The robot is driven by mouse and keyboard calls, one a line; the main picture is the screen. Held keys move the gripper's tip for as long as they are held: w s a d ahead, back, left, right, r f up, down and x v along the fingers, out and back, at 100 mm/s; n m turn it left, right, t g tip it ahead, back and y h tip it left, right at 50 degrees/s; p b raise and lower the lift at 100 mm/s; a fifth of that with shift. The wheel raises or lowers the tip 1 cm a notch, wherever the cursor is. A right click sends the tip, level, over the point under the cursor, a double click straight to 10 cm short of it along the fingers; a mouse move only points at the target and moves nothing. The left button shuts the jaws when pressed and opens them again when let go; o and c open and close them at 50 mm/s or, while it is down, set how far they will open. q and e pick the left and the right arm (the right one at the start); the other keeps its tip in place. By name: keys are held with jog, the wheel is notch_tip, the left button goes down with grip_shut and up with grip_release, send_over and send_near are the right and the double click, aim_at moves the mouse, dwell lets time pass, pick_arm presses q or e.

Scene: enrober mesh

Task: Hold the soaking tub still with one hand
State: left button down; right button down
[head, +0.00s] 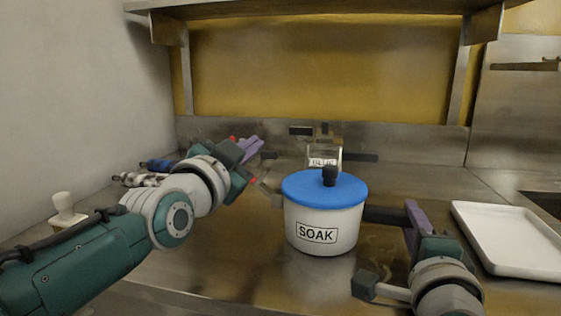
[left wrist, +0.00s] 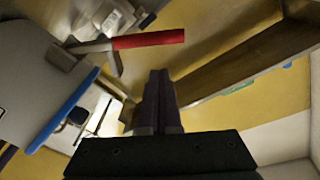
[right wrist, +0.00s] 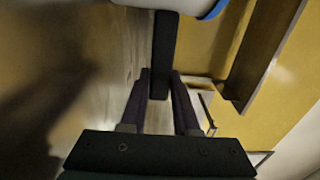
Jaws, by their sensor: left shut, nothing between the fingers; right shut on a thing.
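The soaking tub (head: 318,235) is white, marked SOAK, and stands upright on the steel counter. Its blue lid (head: 310,188) with a black knob (head: 330,175) is on top. A dark bar handle (head: 385,214) sticks out from its right side. My right gripper (head: 411,217) is shut on this handle; the right wrist view shows the handle (right wrist: 166,50) between the fingers (right wrist: 160,88). My left gripper (head: 258,146) is shut and empty, raised behind and left of the tub. In the left wrist view its fingers (left wrist: 158,90) are together and the tub (left wrist: 35,70) is at the left.
A labelled clear container (head: 323,160) stands behind the tub. A blue handle (head: 157,165) is at the left. A white tray (head: 510,240) is at the right.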

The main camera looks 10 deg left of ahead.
pick_arm(q)
jog(key=shift+w+r, duration=0.1)
jog(key=shift+w, duration=0.45)
jog(key=s+a+f, duration=0.1)
jog(key=a+f, duration=0.1)
jog(key=shift+s+f, duration=0.4)
jog(key=shift+a+f+n, duration=0.6)
jog(key=shift+f, duration=0.15)
